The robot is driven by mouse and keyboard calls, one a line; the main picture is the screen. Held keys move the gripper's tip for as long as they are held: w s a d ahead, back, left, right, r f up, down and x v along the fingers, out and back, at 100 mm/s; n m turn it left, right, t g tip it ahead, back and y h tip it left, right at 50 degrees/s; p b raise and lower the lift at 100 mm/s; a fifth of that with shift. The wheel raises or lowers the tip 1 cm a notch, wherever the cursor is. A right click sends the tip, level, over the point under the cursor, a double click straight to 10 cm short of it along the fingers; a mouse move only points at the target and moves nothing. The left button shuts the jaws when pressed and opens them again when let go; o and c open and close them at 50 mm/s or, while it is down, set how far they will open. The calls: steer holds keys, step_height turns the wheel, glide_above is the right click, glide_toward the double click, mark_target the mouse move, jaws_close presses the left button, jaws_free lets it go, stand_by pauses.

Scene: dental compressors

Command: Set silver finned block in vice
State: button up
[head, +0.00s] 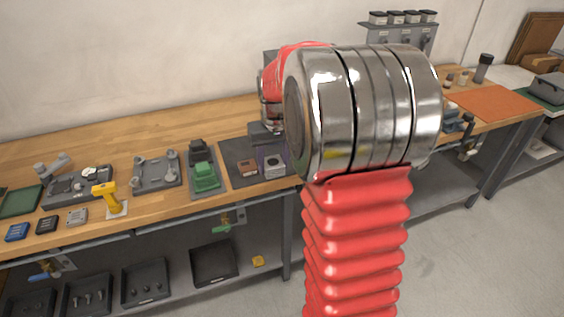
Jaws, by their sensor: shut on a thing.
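My arm's large silver joint and red bellows fill the middle and right of the head view. My gripper (266,134) shows as a grey part left of that joint, above the dark mat; its fingertips are mostly hidden. A small silver block (275,166) with a dark opening shows just below it, over a purple patch. It looks like the silver finned block at the gripper, but its fins and the grip are too small to make out. A green vice-like fixture (206,177) stands on a grey plate left of the gripper.
A brown block (247,168) lies beside the silver one. Further left are a grey fixture (156,171), a yellow tool (104,194) and small blue (17,232), black and grey blocks. Dark trays (145,282) sit on the lower shelf. The bench's back left is clear.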

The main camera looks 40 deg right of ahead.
steer(key=w+a+f+n, duration=0.1)
steer(key=w+a, duration=0.2)
steer(key=a, duration=0.7)
steer(key=w+a+f+n, duration=0.1)
steer(key=w+a+n, duration=0.1)
steer(key=a, duration=0.9)
steer(key=shift+w+a, duration=0.3)
steer(key=shift+w, duration=0.3)
